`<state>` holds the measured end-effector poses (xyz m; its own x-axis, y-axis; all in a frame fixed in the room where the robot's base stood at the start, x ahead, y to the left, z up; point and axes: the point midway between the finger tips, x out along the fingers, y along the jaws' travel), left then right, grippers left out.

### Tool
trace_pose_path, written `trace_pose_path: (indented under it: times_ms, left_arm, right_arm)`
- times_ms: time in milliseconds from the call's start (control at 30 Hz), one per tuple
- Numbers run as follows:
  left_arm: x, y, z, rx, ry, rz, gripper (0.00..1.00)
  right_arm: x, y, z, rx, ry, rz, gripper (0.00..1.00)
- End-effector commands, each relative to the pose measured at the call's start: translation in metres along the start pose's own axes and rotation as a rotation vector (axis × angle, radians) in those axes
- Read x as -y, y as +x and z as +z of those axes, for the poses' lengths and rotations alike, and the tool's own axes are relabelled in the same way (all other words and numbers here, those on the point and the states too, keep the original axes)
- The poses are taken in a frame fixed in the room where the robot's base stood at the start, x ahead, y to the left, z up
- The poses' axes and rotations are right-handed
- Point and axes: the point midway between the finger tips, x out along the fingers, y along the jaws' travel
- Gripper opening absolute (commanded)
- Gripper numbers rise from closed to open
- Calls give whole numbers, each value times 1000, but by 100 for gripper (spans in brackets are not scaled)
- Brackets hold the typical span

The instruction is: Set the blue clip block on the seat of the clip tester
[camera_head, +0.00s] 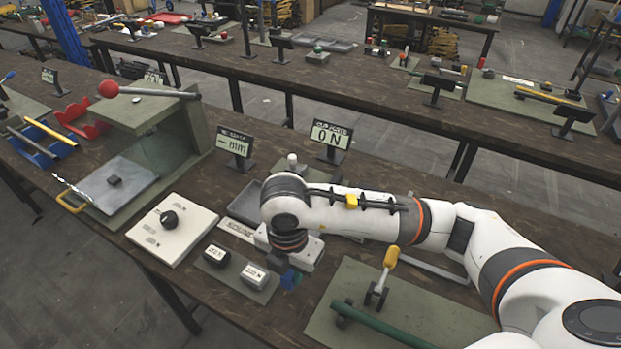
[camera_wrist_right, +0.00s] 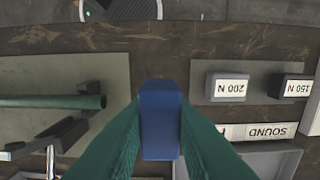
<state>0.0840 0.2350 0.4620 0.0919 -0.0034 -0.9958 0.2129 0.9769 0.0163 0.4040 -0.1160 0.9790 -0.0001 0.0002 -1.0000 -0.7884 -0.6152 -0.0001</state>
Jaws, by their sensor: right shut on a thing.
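The blue clip block (camera_head: 290,279) is in my right gripper, above the front part of the bench. In the right wrist view the block (camera_wrist_right: 160,122) stands between the two green fingers of my right gripper (camera_wrist_right: 160,135), which is shut on it. A display reading 0 N (camera_head: 332,135), its small label apparently about clip force, stands behind my right arm. The tester's seat cannot be made out; my right arm hides part of that area. My left gripper is not in view.
Two labelled blocks, one dark (camera_head: 216,255) and one light (camera_head: 254,275), sit left of the gripper. A green mat (camera_head: 420,310) with a green tube (camera_head: 385,325) and a yellow-handled lever (camera_head: 390,257) lies to the right. A lever press (camera_head: 185,125) stands left.

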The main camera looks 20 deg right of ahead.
Motion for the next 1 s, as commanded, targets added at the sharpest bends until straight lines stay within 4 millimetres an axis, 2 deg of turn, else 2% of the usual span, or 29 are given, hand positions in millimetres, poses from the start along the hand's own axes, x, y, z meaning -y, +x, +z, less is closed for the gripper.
trace_pose_path:
  times_ms: [333,467,667,1000]
  left_arm:
    - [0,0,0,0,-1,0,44]
    - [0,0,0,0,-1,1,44]
    - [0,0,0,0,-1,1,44]
    - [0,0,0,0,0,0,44]
  right_arm:
    - [0,0,0,0,-7,0,0]
    - [-1,-1,-2,0,-83,0,0]
    - [-6,-4,-6,-1,-412,0,0]
    - [-17,-12,-16,-2,-1132,-1,0]
